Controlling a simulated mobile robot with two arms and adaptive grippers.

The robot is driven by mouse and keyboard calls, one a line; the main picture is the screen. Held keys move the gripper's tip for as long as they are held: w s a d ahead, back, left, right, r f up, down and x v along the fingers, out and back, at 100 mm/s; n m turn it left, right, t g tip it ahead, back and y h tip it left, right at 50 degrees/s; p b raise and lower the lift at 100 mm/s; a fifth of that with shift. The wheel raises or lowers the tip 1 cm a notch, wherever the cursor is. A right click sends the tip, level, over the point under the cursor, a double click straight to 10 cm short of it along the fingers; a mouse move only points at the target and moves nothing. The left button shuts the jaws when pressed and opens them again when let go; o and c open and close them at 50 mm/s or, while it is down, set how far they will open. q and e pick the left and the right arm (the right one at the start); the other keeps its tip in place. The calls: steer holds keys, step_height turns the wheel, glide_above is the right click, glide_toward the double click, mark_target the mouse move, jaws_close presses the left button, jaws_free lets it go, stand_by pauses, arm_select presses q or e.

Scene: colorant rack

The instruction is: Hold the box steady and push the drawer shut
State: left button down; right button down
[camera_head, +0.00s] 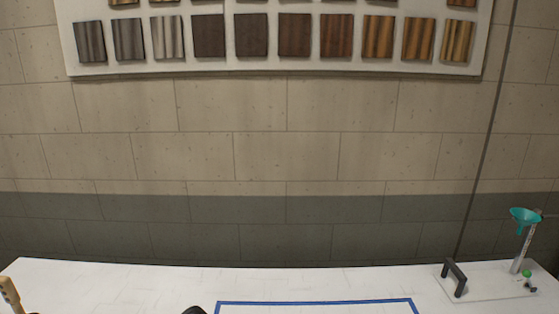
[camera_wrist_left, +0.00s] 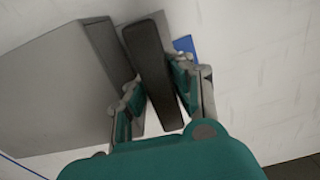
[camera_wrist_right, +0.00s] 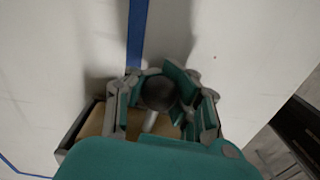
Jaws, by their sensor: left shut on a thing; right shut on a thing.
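The grey box (camera_wrist_left: 55,95) shows at the left of the left wrist view, standing on the white table. A dark bar-shaped handle (camera_wrist_left: 150,62) is beside it, and my left gripper (camera_wrist_left: 156,98) is shut on this handle. In the right wrist view the drawer (camera_wrist_right: 92,122) shows a dark rim and a tan inside, so it is at least partly open. My right gripper (camera_wrist_right: 157,92) is shut on a round dark knob (camera_wrist_right: 160,94) with a pale stem below it. My gripper and the frame edge hide much of the drawer. The head view shows neither gripper.
Blue tape (camera_head: 315,302) marks a rectangle on the white table (camera_head: 110,285). A stand with a teal funnel (camera_head: 525,217) and a black handle (camera_head: 454,277) are at the right. A wooden-handled item (camera_head: 10,293) is at the left edge. The table's middle back is clear.

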arm_select(q)
steer(key=shift+d, duration=0.2)
arm_select(e)
steer(key=shift+a, duration=0.45)
arm_select(q)
steer(key=shift+a, duration=0.15)
arm_select(e)
steer(key=c, duration=1.2)
jaws_free()
steer(key=shift+d, duration=0.15)
steer(key=shift+r, duration=0.1)
step_height(320, 180, up, 12)
steer(key=shift+f, duration=0.1)
arm_select(q)
steer(key=c, duration=1.1)
jaws_free()
steer(key=shift+r, duration=0.15)
